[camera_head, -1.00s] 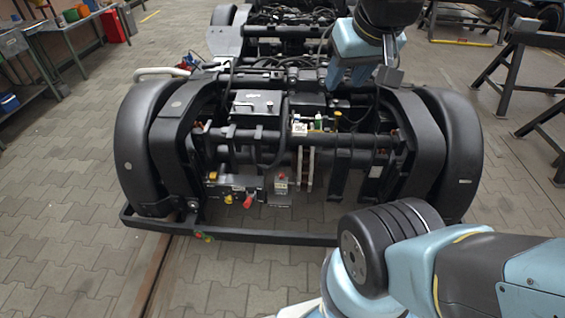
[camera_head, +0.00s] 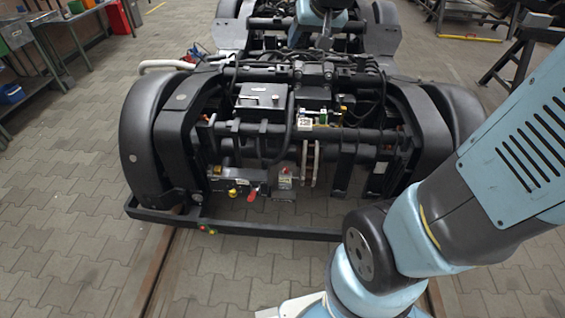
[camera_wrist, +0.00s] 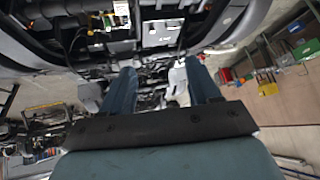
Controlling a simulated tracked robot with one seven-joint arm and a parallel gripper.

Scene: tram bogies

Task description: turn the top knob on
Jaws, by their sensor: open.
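The tram bogie (camera_head: 250,75) fills the middle of the head view. Low on its front are a small yellow knob (camera_head: 232,192), a red handle (camera_head: 252,194) and a grey box with a red part on top (camera_head: 285,178). I cannot tell which is the top knob. My gripper shows in the wrist view (camera_wrist: 161,74) with its two blue fingers apart and nothing between them. In the head view my wrist is over the far middle of the bogie, at the top edge, well behind these controls. The fingers are hard to make out there.
Black wheel covers (camera_head: 140,145) flank the bogie, and a black bar (camera_head: 265,230) runs along its front. Small yellow and green parts (camera_head: 322,116) stand on its upper front. A workbench (camera_head: 30,30) is at the left, black trestles at the upper right.

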